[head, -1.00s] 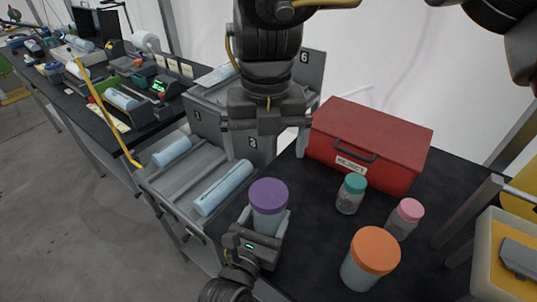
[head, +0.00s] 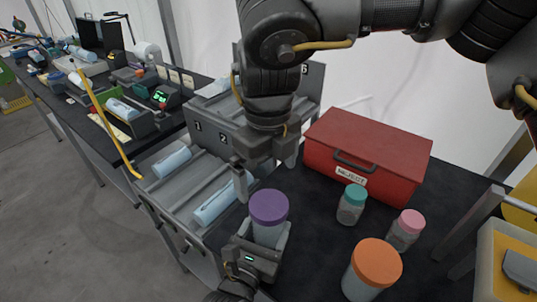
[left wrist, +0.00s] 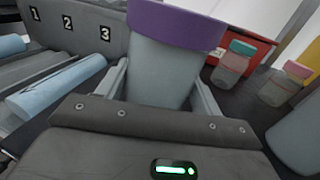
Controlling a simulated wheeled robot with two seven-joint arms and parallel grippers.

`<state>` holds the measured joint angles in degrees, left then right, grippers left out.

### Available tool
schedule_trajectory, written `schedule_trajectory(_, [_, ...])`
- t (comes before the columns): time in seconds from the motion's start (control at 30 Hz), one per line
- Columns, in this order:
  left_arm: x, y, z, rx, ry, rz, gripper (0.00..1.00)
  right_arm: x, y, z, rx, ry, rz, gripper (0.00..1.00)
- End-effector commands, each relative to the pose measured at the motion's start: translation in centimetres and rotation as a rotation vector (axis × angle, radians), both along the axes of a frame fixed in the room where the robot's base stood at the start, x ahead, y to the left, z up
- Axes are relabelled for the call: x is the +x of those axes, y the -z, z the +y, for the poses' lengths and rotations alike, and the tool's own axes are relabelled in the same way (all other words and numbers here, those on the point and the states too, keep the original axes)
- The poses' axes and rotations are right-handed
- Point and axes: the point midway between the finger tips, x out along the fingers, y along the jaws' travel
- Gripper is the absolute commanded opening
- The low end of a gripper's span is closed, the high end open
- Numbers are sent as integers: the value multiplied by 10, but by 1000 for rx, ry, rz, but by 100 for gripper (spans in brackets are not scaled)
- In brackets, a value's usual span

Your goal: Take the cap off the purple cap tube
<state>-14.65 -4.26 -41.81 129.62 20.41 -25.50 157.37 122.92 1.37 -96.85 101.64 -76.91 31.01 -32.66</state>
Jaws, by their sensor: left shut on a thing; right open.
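The purple cap tube (head: 267,233) is a pale blue-grey tube standing upright with its purple cap (head: 269,206) on. My left gripper (head: 259,244) is shut around the tube's body below the cap; the left wrist view shows the fingers on both sides of the tube (left wrist: 164,72) and the purple cap (left wrist: 178,22) above them. My right gripper (head: 268,163) points down above and just behind the cap, open and empty, apart from it. Its fingers are spread, one left and one right. The lower part of the tube is hidden by the left gripper.
A red reject box (head: 368,155) stands behind. A teal-capped jar (head: 351,205), a pink-capped jar (head: 405,231) and an orange-capped jar (head: 372,269) stand to the right on the black table. A numbered rack (head: 205,180) with pale blue rolls is at the left.

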Motion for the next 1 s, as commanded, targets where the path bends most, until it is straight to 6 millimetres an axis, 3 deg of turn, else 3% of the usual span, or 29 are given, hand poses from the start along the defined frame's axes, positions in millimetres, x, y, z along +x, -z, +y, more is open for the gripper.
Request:
schedule_trajectory(0.2, [0,2,0,1,0,4,25,-1,42,0,-1,-1,3,100])
schedule_trajectory(0.4, [0,2,0,1,0,4,25,0,67,0,-1,0,1,100])
schedule_trajectory(0.87, [0,2,0,2,0,5,25,0,78,0,1,1,0,100])
schedule_trajectory(1.0, [0,2,0,2,0,5,25,0,78,0,1,1,0,82])
